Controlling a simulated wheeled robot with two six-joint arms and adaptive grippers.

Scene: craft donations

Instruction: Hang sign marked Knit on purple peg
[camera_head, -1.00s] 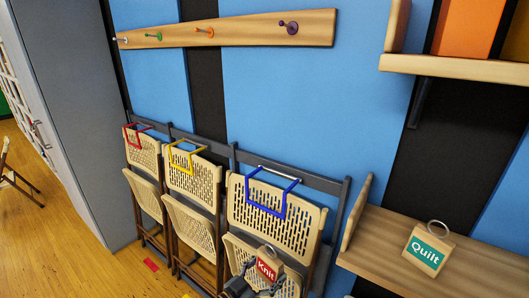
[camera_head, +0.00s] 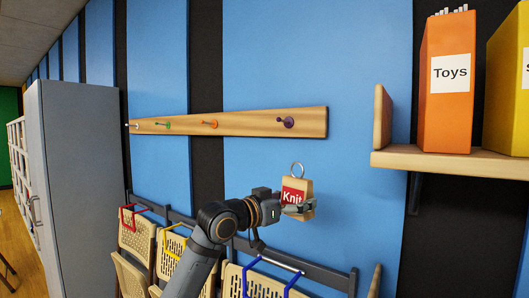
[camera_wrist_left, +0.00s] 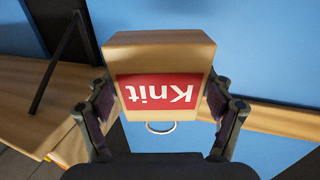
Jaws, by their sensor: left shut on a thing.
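The Knit sign (camera_head: 293,194) is a small wooden block with a red label and a metal ring on top. My left gripper (camera_head: 299,206) is shut on it and holds it upright in front of the blue wall panel, below the peg rail. In the left wrist view the sign (camera_wrist_left: 160,58) sits between both fingers (camera_wrist_left: 160,108), with its label upside down and its ring toward the bottom of the picture. The purple peg (camera_head: 286,122) is at the right end of the rail, above the sign and a little left of it. The peg is empty. My right gripper is not in view.
A shelf (camera_head: 450,162) with an orange Toys box (camera_head: 449,85) juts out at the right. Folded chairs (camera_head: 137,234) hang below the rail.

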